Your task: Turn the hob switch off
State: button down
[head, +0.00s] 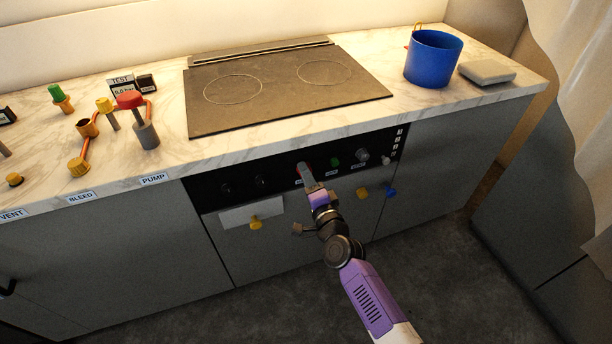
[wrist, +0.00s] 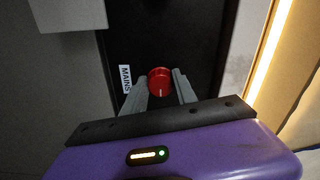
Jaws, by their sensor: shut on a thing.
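A red round knob (wrist: 159,80) with a white pointer line sits on the black control panel (head: 225,190) below the hob (head: 260,105). A label beside it reads MAINS (wrist: 125,79). My gripper (wrist: 160,88) has one finger on each side of this knob and is shut on it. In the wrist view the white line points toward my gripper. In the head view my gripper (head: 306,172) reaches the panel and largely covers the red knob. I cannot read a label naming a hob switch.
A green knob (head: 335,162) and a grey knob (head: 362,155) sit to the right on the panel. Yellow knobs (head: 255,223) and a blue one (head: 391,192) stick out below. A blue pot (head: 433,60) stands on the counter. Valves marked PUMP (head: 153,179) and BLEED are at left.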

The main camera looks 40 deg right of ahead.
jog(key=c, duration=1)
grip_release()
jog(key=v, duration=0.8)
jog(key=shift+p, duration=0.4)
jog(key=shift+d, duration=0.1)
